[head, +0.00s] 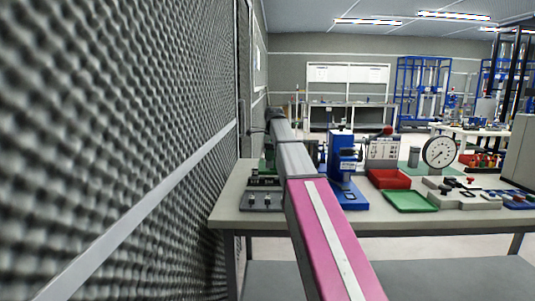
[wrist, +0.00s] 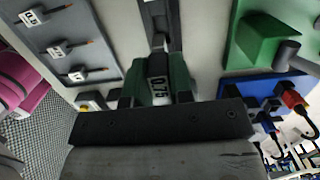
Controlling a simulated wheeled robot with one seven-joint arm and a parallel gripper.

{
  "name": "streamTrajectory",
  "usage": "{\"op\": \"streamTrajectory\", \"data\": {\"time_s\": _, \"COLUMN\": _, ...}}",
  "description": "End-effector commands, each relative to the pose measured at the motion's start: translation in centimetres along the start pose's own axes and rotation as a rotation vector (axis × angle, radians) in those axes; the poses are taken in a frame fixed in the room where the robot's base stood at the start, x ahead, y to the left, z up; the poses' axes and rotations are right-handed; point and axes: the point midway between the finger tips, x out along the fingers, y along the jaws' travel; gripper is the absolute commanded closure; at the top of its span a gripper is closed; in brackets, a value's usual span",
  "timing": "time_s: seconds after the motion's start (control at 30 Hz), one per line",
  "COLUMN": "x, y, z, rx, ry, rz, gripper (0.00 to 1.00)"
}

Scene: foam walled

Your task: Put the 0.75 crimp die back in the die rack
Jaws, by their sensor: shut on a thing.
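The 0.75 crimp die, seen by its white label (wrist: 159,90), is held at the middle of the wrist view. My gripper (wrist: 157,92) is shut on it, with green surfaces close on both sides of the label. The lower part of the die and its contact with the jaws are partly hidden. A grey panel (wrist: 95,50) with several small labelled blocks and brown pins lies left of the gripper, apart from it. In the head view, grey racks with dark pieces (head: 262,199) stand at the table's left end. I cannot tell which is the die rack. My arm hides the gripper there.
A blue press (head: 343,165) stands right of my arm. A red tray (head: 389,178), a green tray (head: 410,200) and a dial gauge (head: 438,153) are further right. A foam wall (head: 130,130) is close on the left. The wrist view shows green and blue things (wrist: 268,90) at right.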

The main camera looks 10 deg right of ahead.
Motion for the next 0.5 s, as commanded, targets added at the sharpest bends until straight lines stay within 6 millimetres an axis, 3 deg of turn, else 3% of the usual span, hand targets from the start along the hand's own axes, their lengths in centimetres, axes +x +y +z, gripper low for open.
{"op": "streamTrajectory", "data": {"time_s": 0.5, "x": 0.29, "y": 0.02, "z": -0.01, "rx": 0.0, "ry": -0.001, "rz": 0.001, "gripper": 1.0}}
